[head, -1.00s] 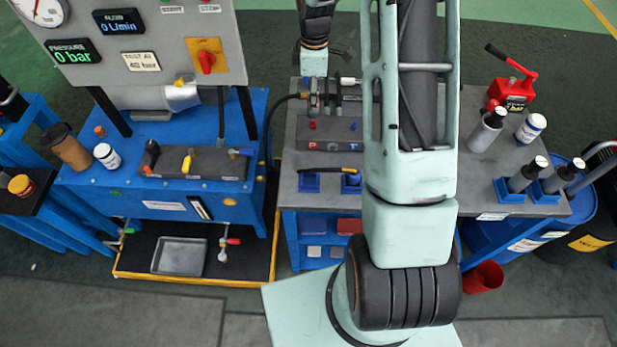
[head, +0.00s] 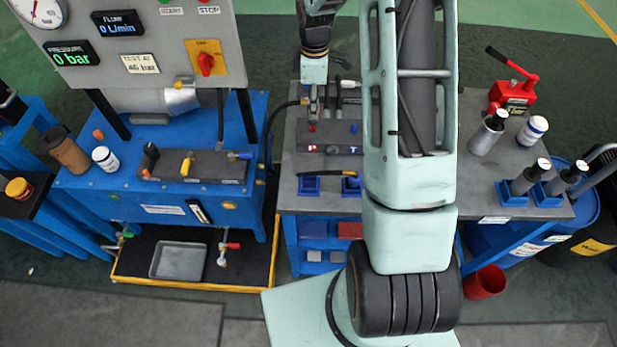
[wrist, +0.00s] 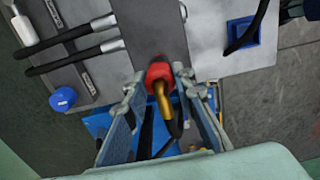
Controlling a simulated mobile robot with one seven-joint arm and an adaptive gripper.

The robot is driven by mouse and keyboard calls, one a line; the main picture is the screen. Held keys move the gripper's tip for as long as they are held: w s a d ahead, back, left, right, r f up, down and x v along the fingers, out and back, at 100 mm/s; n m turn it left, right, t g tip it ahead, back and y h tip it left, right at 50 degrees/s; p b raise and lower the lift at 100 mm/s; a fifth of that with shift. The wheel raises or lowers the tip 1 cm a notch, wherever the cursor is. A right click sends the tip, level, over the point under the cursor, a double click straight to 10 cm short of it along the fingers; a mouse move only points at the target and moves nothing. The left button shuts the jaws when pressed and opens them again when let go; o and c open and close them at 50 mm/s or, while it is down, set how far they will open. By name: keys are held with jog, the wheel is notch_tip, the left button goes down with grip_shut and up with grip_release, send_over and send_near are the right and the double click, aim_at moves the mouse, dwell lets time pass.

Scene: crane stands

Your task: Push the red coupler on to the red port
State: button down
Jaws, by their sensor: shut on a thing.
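My gripper (wrist: 157,88) is shut on the red coupler (wrist: 158,72) in the wrist view. The coupler shows as a red collar with a brass stem and a dark hose behind it, between the fingertips. In the head view my gripper (head: 313,112) points down at the left part of the dark port block (head: 335,137). A small red part (head: 312,127) shows right under the fingertips there; I cannot tell whether it is the coupler or the red port. In the wrist view the coupler hides the port, so contact cannot be told.
Black hoses (wrist: 75,53) lie on the grey bench near a blue knob (wrist: 62,99). Blue holders (head: 309,187) stand at the bench's front. A red hand pump (head: 513,92) and bottles stand at the right. A blue test bench (head: 160,190) stands left.

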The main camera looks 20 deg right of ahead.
jog(key=shift+f+b, duration=0.8)
jog(key=shift+f, duration=0.45)
jog(key=c, duration=1.5)
grip_release()
jog(key=shift+c, duration=0.2)
jog(key=shift+r, duration=0.15)
jog(key=shift+r+p, duration=1.6)
jog(key=shift+r, duration=0.8)
notch_tip(320, 180, up, 12)
jog(key=shift+d, duration=0.1)
